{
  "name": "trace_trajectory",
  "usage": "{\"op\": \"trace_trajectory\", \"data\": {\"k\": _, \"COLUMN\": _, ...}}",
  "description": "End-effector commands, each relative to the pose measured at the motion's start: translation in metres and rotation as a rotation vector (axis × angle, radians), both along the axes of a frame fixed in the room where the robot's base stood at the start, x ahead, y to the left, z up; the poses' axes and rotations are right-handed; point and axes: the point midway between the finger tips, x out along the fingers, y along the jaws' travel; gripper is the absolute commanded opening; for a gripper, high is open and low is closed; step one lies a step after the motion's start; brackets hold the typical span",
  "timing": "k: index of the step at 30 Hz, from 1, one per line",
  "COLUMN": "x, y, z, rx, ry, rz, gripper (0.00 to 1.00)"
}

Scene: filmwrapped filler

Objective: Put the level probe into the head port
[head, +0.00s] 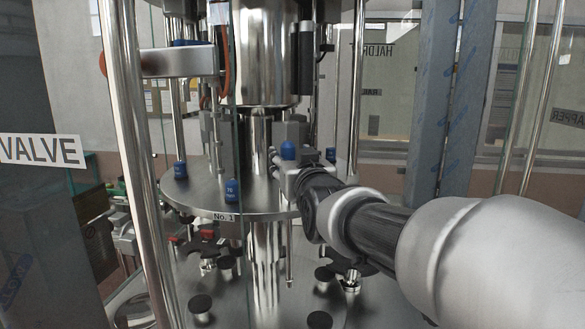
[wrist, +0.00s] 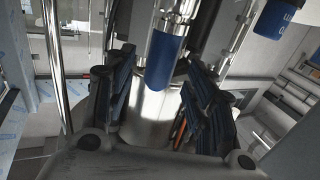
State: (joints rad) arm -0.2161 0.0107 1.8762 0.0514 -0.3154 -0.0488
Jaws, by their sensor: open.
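A blue-capped part, which looks like the level probe (head: 288,150), stands upright at the right of the round steel head plate (head: 195,196). My gripper (head: 278,163) is at this part, partly hidden behind my own wrist. In the wrist view my gripper (wrist: 158,68) is open, with one dark finger on each side of the blue body (wrist: 164,62). I cannot tell whether the fingers touch it. A thin rod (head: 289,262) hangs below the plate under the blue cap; its link to the cap is hidden. I cannot make out the head port.
Two other blue-capped parts (head: 180,170) (head: 232,190) stand on the plate's left and front. A shiny steel cylinder (head: 264,50) rises above the plate. Upright posts (head: 133,120) and glass panels surround the machine. Several black knobs (head: 201,304) sit below.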

Motion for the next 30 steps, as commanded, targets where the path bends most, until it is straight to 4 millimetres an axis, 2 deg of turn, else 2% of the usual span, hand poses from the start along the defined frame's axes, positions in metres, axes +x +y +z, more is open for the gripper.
{"op": "trace_trajectory", "data": {"k": 1, "x": -0.013, "y": -0.002, "z": 0.002, "rx": 0.001, "ry": -0.003, "rz": 0.0, "gripper": 0.5}}
{"op": "trace_trajectory", "data": {"k": 6, "x": -0.048, "y": -0.01, "z": 0.002, "rx": 0.001, "ry": -0.003, "rz": 0.001, "gripper": 0.5}}
{"op": "trace_trajectory", "data": {"k": 12, "x": -0.073, "y": -0.015, "z": 0.001, "rx": 0.0, "ry": -0.002, "rz": 0.0, "gripper": 0.5}}
{"op": "trace_trajectory", "data": {"k": 16, "x": -0.079, "y": -0.016, "z": 0.0, "rx": 0.0, "ry": -0.001, "rz": 0.0, "gripper": 0.5}}
{"op": "trace_trajectory", "data": {"k": 26, "x": -0.08, "y": -0.016, "z": -0.001, "rx": 0.0, "ry": 0.002, "rz": 0.0, "gripper": 0.5}}
{"op": "trace_trajectory", "data": {"k": 29, "x": -0.086, "y": -0.022, "z": -0.016, "rx": -0.008, "ry": 0.038, "rz": -0.006, "gripper": 0.5}}
{"op": "trace_trajectory", "data": {"k": 30, "x": -0.092, "y": -0.026, "z": -0.03, "rx": -0.014, "ry": 0.072, "rz": -0.01, "gripper": 0.5}}
